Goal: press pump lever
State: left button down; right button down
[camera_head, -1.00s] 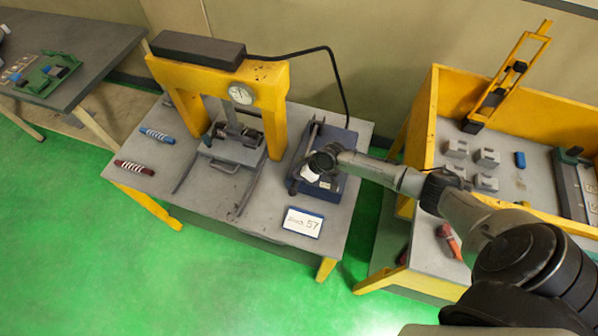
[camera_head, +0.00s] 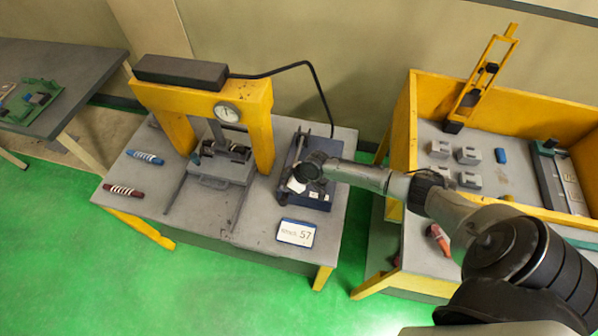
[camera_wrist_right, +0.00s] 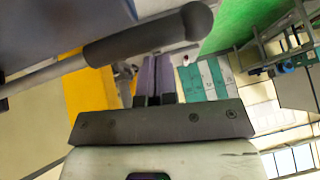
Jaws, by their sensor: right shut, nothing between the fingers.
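The blue pump (camera_head: 318,196) sits on the grey table to the right of the yellow press (camera_head: 262,128). In the head view my right gripper (camera_head: 296,184) is over the pump's near left part, partly hidden by my wrist. In the right wrist view its fingers (camera_wrist_right: 154,80) are together with nothing between them. The pump lever (camera_wrist_right: 150,36), a grey rod with a dark rounded grip, crosses just beyond the fingertips in that view. I cannot tell whether they touch. My left gripper is not in view.
A round gauge (camera_head: 228,113) is on the press, and a black hose (camera_head: 318,90) runs from its top to the pump. A label card (camera_head: 297,232) lies at the table's front. A yellow-walled bench (camera_head: 404,125) with grey blocks stands right, under my arm.

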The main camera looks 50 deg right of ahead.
pick_arm(q)
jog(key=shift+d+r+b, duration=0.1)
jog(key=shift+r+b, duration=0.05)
jog(key=shift+b, duration=0.25)
pick_arm(e)
jog(key=a+v, duration=0.1)
jog(key=v, duration=1)
jog(key=shift+a+r, duration=0.25)
jog(key=shift+r, duration=0.25)
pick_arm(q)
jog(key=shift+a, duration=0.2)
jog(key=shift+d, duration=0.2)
pick_arm(e)
jog(key=shift+w, duration=0.1)
